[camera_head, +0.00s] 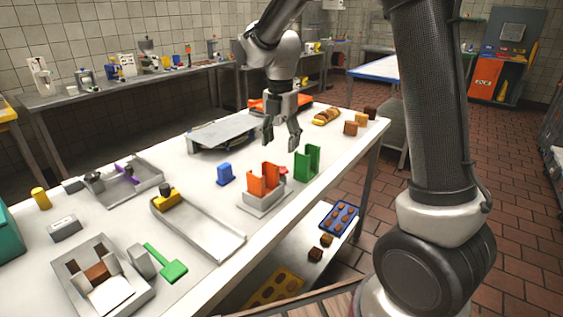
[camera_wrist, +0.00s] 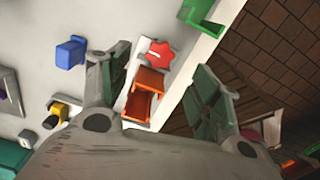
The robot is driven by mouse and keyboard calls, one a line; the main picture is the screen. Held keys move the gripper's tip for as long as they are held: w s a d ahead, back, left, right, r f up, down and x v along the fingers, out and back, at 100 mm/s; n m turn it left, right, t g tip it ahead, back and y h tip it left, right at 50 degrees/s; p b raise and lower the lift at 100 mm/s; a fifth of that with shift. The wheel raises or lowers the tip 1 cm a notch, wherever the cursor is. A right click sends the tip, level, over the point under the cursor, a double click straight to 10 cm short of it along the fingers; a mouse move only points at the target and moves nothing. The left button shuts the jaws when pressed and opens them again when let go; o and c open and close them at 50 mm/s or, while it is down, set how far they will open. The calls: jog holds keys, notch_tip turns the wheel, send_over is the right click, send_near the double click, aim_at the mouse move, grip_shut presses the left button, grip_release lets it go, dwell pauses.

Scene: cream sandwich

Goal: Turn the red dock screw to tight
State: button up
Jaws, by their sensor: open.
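The red dock screw (camera_wrist: 158,53) is a lobed knob with a pale line on its face. It sits beside the orange dock (camera_wrist: 150,82) in the wrist view. In the head view only a bit of the red screw (camera_head: 283,170) shows behind the orange dock (camera_head: 263,181), which stands on a light grey base (camera_head: 264,204). My gripper (camera_head: 281,143) is open and empty above the dock. In the wrist view the fingers of my gripper (camera_wrist: 162,88) stand on either side of the dock and screw, apart from them.
A green bracket (camera_head: 307,162) stands right of the dock, near the table edge. A blue block (camera_head: 225,174) stands left of it. A long grey tray (camera_head: 205,232) lies at the front left. A grey slanted plate (camera_head: 222,132) is behind. Brown and orange blocks sit at the far end.

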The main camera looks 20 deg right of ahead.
aim_at(282, 168)
jog(key=shift+f+n, duration=0.3)
jog(key=shift+f, duration=0.2)
notch_tip(282, 168, down, 7)
jog(key=shift+r, duration=0.1)
jog(key=c, duration=1)
jog(key=shift+m, duration=0.4)
jog(key=m, duration=0.3)
jog(key=shift+s+d, duration=0.1)
jog(key=shift+m, duration=1.9)
